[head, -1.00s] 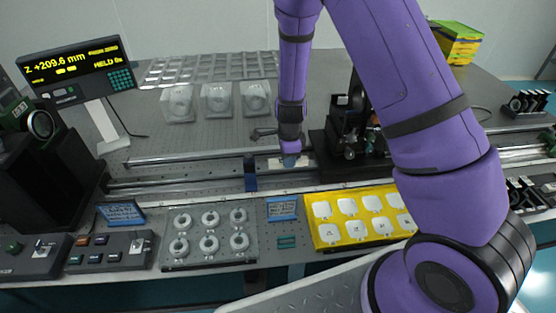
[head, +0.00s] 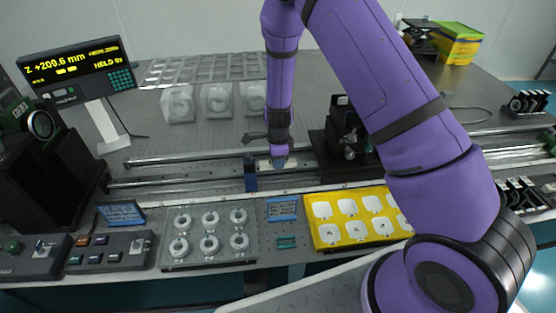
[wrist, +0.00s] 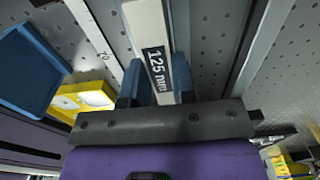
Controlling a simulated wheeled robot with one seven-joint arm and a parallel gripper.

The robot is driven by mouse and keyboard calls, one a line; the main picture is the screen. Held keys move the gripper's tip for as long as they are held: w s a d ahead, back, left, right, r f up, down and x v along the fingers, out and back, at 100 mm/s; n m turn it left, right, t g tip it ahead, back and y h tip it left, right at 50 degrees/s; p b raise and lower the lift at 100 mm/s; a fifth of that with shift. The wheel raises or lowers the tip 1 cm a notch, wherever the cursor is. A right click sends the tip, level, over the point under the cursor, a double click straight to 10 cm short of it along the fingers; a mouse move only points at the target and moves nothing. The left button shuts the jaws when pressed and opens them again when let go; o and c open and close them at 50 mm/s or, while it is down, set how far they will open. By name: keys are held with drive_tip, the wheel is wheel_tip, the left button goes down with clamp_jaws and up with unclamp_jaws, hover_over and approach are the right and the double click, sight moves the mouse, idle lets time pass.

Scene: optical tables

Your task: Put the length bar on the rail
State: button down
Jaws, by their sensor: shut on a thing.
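The length bar (wrist: 146,24) is pale and carries a dark label reading "125 mm". In the wrist view it stands between the two blue fingertips of my gripper (wrist: 155,88), which is shut on it. The bar is mostly hidden there by the fingers. I cannot tell whether the bar touches the rail.
A black instrument (head: 343,135) stands close to the right of my gripper. A yellow tray (head: 318,234) with white pieces and a clear plate (head: 184,262) with several rings lie in front. Clear boxes (head: 218,100) stand behind. A readout (head: 75,70) is at left.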

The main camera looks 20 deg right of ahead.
drive_tip(key=c, duration=0.9)
unclamp_jaws()
drive_tip(key=shift+f, duration=0.1)
drive_tip(key=s+d+r+n+t+y, duration=0.1)
drive_tip(key=s+r+n, duration=0.25)
drive_tip(key=r, duration=0.85)
drive_tip(key=s+d+r+n, duration=0.2)
drive_tip(key=s+r+n, duration=0.15)
drive_tip(key=r, duration=0.75)
drive_tip(key=s+d+r+n+t+y, duration=0.1)
drive_tip(key=s+r+n, duration=0.3)
drive_tip(key=r, duration=0.8)
drive_tip(key=s+d+r+n+t, duration=0.1)
drive_tip(key=s+r+n, duration=0.2)
drive_tip(key=s, duration=0.4)
drive_tip(key=s+d+r+n+t+h, duration=0.1)
drive_tip(key=s+d+r+n, duration=0.1)
drive_tip(key=s, duration=0.5)
drive_tip(key=s+d+r+n+t+h, duration=0.1)
drive_tip(key=s+r+n, duration=0.3)
drive_tip(key=s, duration=0.3)
drive_tip(key=shift+s+d+r, duration=0.1)
drive_tip(key=shift+s+d, duration=0.1)
